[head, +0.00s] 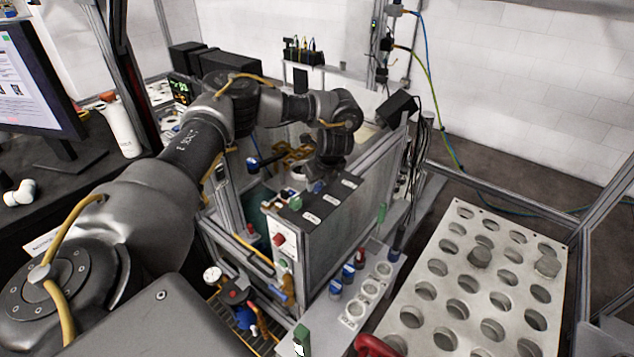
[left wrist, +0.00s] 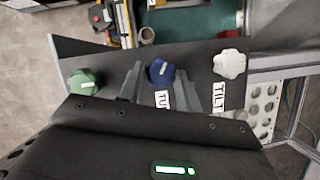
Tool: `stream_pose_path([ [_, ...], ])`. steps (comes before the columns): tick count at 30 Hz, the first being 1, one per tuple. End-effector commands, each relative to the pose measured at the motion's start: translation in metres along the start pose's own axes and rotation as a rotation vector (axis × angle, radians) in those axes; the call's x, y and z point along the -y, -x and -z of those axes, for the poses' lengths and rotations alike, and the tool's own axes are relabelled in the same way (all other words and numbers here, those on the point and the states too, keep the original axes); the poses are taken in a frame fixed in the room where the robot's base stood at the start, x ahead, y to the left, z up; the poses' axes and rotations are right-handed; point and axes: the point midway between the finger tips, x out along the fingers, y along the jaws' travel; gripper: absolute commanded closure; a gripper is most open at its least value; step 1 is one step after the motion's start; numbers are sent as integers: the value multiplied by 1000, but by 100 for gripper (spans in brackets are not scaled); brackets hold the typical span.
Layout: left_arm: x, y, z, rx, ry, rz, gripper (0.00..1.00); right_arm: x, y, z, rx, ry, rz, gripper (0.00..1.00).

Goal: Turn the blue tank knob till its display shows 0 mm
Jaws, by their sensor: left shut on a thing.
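The blue knob (left wrist: 160,72) sits on a dark panel (left wrist: 205,78) in the left wrist view, between a green knob (left wrist: 86,82) and a white knob (left wrist: 230,64). My left gripper (left wrist: 161,88) has one finger on each side of the blue knob and is shut on it. In the head view my left gripper (head: 322,178) points down at the top of the control box (head: 325,225), and the green knob (head: 295,203) shows beside it. A dark display (head: 180,91) with small coloured digits stands behind my arm, too small to read. My right gripper is not in view.
A metal plate with many round holes (head: 415,318) stands at the right. Several small knobs and round sockets (head: 357,308) line a pale strip in front of the box. A monitor (head: 40,80) and a white bottle (head: 121,128) stand on the left desk.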

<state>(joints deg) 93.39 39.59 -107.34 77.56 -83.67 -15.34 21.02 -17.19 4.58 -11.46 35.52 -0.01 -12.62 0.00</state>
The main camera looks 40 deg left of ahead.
Motion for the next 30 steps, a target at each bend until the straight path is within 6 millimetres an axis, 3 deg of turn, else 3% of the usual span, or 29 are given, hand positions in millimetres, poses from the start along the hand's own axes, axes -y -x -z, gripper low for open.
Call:
stream_pose_path([
  [15,4,1,-1,2,288,-115,88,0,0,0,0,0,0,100],
  [30,4,0,-1,0,332,-135,88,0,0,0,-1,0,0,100],
])
